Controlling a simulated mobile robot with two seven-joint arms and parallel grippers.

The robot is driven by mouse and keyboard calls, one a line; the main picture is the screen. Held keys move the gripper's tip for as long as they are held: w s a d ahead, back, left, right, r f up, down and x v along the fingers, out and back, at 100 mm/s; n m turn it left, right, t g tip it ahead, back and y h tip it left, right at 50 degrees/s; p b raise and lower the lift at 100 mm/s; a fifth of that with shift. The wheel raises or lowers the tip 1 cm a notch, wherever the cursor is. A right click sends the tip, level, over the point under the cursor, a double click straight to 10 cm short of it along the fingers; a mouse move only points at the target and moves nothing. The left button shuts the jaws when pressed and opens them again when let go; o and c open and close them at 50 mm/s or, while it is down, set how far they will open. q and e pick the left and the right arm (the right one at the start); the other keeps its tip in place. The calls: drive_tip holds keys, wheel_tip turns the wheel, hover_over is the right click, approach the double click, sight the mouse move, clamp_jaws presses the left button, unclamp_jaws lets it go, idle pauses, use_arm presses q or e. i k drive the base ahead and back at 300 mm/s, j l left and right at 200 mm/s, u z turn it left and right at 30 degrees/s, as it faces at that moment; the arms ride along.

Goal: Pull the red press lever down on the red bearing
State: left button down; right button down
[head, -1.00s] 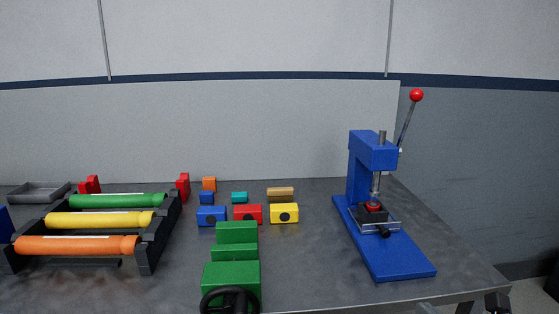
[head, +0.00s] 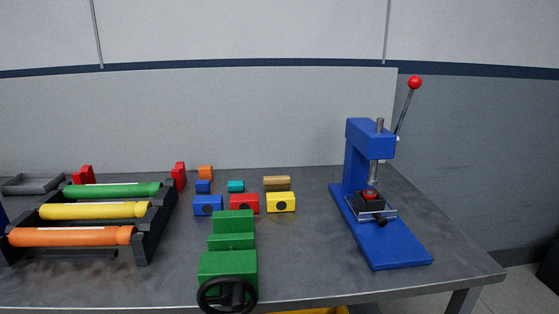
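The blue press (head: 370,138) stands upright at the right of the table in the head view. Its lever (head: 405,110) slants up to the right and ends in a red ball knob (head: 414,82), high above the press head. The steel ram (head: 374,172) hangs down over the small red bearing (head: 370,194). The bearing sits in a dark holder (head: 369,204) on the press's blue base plate (head: 398,247). A gap between ram and bearing is too small to judge. Neither of my grippers is in view.
The grey table (head: 310,245) has a black rack (head: 148,232) with green, yellow and orange rollers at left. A green vise (head: 229,268) with a black handwheel stands at front centre. Several coloured blocks (head: 244,203) lie behind it. Table is clear between vise and press.

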sight(415, 82)
drive_tip(key=i+l+u, duration=0.1)
drive_tip(key=l+u, duration=0.2)
drive_tip(key=l, duration=0.45)
drive_tip(key=l+u, duration=0.3)
drive_tip(key=l, duration=0.45)
